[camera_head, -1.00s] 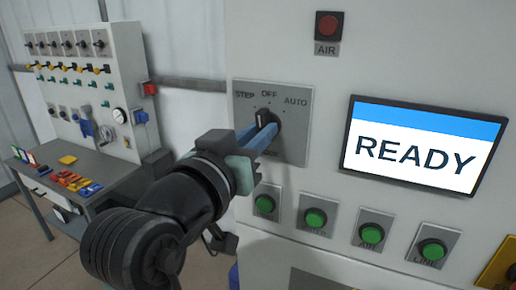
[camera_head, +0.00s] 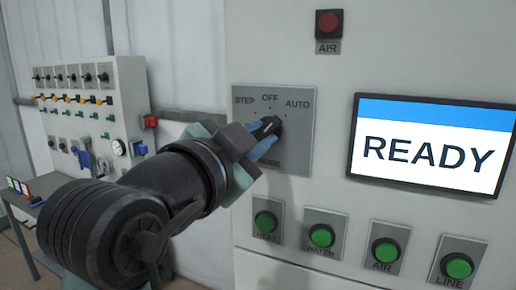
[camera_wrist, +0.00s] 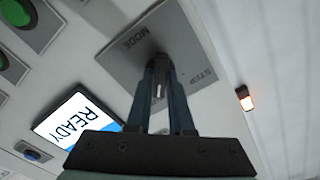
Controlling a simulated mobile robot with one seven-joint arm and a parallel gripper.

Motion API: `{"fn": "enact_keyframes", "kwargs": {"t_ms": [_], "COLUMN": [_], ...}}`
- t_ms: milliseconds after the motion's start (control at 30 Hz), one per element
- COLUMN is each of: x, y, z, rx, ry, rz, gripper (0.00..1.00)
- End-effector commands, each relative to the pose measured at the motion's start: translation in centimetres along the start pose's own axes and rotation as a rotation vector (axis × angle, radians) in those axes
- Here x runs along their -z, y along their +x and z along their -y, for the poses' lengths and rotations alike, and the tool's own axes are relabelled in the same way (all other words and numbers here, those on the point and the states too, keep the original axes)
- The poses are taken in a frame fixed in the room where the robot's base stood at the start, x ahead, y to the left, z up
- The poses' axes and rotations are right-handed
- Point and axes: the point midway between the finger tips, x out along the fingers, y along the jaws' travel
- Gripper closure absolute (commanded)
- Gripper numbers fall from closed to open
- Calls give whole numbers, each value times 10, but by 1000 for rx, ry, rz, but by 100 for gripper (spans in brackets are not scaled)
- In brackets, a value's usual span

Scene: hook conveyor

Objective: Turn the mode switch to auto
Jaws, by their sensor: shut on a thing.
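The mode switch is a black knob (camera_head: 270,126) on a grey plate (camera_head: 297,155) marked STEP, OFF and AUTO. My gripper (camera_head: 265,141) is shut on the knob, with its blue fingers on either side. In the head view the knob now slants up to the right, towards the AUTO side; its exact pointer position is hard to tell. The wrist view shows the knob (camera_wrist: 159,75) between the two fingertips, close to the plate (camera_wrist: 190,40). STEP and MODE are readable there; AUTO is not visible.
A screen (camera_head: 430,150) reading READY is right of the switch. A red AIR button (camera_head: 328,23) is above, and several green buttons (camera_head: 321,235) are below. A panel with small switches (camera_head: 90,110) stands at the far left.

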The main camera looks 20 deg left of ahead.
Motion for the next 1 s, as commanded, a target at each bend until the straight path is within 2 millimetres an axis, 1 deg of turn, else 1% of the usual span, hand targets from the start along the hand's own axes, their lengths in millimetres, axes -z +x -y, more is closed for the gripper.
{"fn": "enact_keyframes", "kwargs": {"t_ms": [100, 300, 767, 800, 933, 1000], "x": [-1, -1, 0, 0, 0, 0], "y": [0, 0, 0, 0, 0, 0], "z": [-1, 0, 0, 0, 0, 0], "rx": [-1, -1, -1, -1, -1, -1], "ry": [48, 90, 102, 102, 101, 100], "rz": [0, 1, 1, 1, 1, 1], "gripper": [100, 100, 100, 75, 51, 50]}}
